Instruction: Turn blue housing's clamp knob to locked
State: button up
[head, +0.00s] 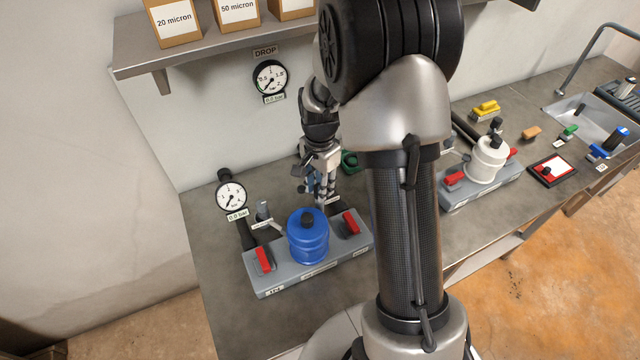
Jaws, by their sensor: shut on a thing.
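The blue housing (308,243) stands upright on the grey manifold block at the left of the bench, with a black cap (307,219) on top. My gripper (321,203) reaches down just behind the blue housing, apart from the cap. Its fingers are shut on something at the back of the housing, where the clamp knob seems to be. The fingers and the housing hide the knob, so I cannot tell which way it is turned.
Red handles (263,260) (351,222) flank the blue housing. A pressure gauge (231,196) stands left; another (270,80) hangs under the box shelf (190,47). A white housing (488,160) is right of my arm. A sink (590,118) lies far right.

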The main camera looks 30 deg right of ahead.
jog(key=shift+n, duration=0.3)
jog(key=n+p, duration=0.1)
jog(key=n, duration=0.3)
jog(key=n+p, duration=0.1)
jog(key=n, duration=0.3)
jog(key=shift+n, duration=0.4)
jog(key=n, duration=0.4)
jog(key=shift+a+n, duration=0.1)
jog(key=shift+n, duration=0.2)
jog(key=shift+w+n+p, duration=0.1)
jog(key=shift+n+p, duration=0.3)
jog(key=shift+n, duration=1.5)
jog(key=o, duration=1.1)
jog(key=shift+c, duration=0.2)
